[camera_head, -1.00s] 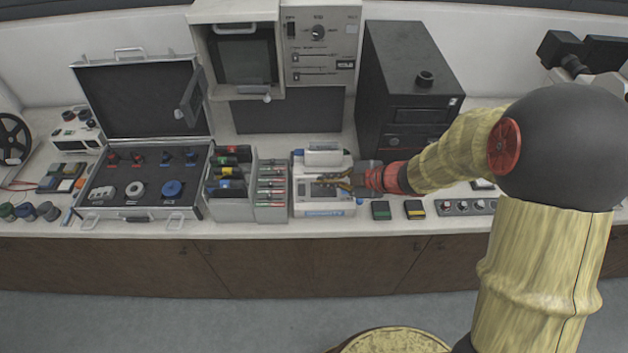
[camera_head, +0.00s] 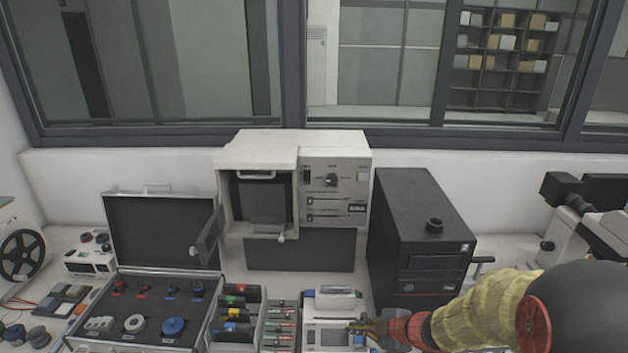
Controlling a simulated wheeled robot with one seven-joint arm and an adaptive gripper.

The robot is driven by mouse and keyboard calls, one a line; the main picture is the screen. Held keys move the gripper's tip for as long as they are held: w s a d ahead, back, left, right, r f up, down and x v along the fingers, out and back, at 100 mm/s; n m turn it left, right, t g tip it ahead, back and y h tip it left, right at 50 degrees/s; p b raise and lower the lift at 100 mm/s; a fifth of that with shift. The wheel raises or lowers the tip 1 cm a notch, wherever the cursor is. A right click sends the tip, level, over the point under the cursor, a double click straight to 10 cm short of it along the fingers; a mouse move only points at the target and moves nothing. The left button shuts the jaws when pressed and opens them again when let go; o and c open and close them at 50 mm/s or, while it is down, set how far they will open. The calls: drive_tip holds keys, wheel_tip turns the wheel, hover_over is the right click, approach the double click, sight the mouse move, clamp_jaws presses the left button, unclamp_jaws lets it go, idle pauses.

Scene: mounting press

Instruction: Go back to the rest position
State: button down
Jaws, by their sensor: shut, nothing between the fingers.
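My gripper (camera_head: 362,326) is at the lower middle of the head view, at the end of my arm, which comes in from the lower right. Its fingers are shut with nothing between them. They show in front of the small white device (camera_head: 322,312) on the counter; whether they touch it cannot be told. The mounting press (camera_head: 335,190) stands behind on the counter, a pale box with a dial panel. Its door (camera_head: 207,235) hangs open to the left.
An open black case (camera_head: 165,285) with knobs and rings lies at left. Racks of coloured items (camera_head: 236,318) stand beside the device. A black tower (camera_head: 420,235) stands close behind my arm, and a microscope (camera_head: 580,225) is at far right. A window wall closes off the back.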

drive_tip(key=d+f+m+h, duration=0.1)
drive_tip(key=d+m+h, duration=0.4)
drive_tip(key=d, duration=0.4)
drive_tip(key=s+d+r+m+g+h, duration=0.1)
drive_tip(key=s+d+r+m+h, duration=0.35)
drive_tip(key=s+d+m, duration=0.35)
drive_tip(key=s+a+r+m+g+b, duration=0.25)
drive_tip(key=s+r+m, duration=0.2)
drive_tip(key=s, duration=0.75)
drive_tip(key=s+a+r+t+y+b, duration=0.1)
drive_tip(key=s+a+r+t+y, duration=0.1)
drive_tip(key=s+a+r, duration=0.5)
wheel_tip(320, 180, up, 2)
drive_tip(key=shift+a+r+m+y, duration=0.1)
drive_tip(key=shift+a+m+y, duration=0.35)
